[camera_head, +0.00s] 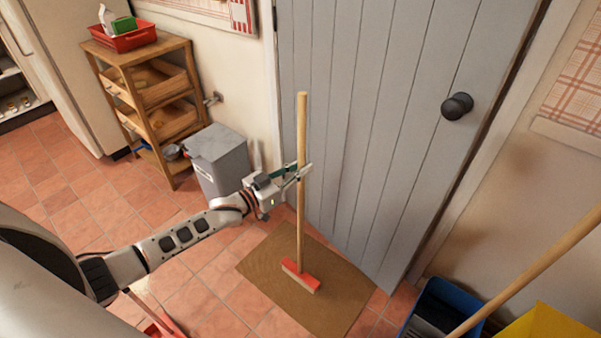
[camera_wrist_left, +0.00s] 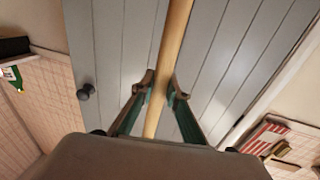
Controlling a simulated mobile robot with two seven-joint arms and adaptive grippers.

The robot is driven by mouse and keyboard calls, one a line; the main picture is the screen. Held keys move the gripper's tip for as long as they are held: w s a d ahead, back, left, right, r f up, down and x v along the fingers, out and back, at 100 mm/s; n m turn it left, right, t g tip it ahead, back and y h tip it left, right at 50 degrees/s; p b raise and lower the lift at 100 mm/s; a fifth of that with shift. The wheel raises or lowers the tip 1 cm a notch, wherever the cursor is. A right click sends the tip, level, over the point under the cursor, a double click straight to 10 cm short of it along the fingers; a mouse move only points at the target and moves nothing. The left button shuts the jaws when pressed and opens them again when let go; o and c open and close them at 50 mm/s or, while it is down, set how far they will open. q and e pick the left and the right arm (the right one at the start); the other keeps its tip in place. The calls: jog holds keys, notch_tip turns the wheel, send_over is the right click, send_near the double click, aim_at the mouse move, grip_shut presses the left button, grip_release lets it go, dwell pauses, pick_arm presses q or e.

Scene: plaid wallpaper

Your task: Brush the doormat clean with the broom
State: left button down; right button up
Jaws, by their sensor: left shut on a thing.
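The broom (camera_head: 301,130) stands nearly upright, with a wooden handle and a red head. Its head (camera_head: 301,275) rests on the brown doormat (camera_head: 338,297), near the middle of the mat. My left gripper (camera_head: 303,171) is shut on the broom handle, roughly halfway up. In the left wrist view the handle (camera_wrist_left: 176,35) passes between the two fingers of the gripper (camera_wrist_left: 160,90). The doormat lies on the tiles in front of the grey door. I cannot make out any dirt on it. My right gripper is not in view.
The grey door (camera_head: 350,120) with a dark knob stands behind the mat. A grey bin (camera_head: 222,165) and a wooden shelf (camera_head: 150,100) with a red tray (camera_head: 125,38) stand at the left. Blue (camera_head: 440,300) and yellow (camera_head: 545,325) containers and another wooden pole (camera_head: 540,262) are at lower right.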

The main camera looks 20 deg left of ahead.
aim_at(301, 160)
pick_arm(q)
jog(key=shift+r+p, duration=0.3)
jog(key=shift+r, duration=0.55)
jog(key=shift+r+p, duration=0.6)
jog(key=shift+r, duration=0.05)
jog(key=shift+f, duration=0.15)
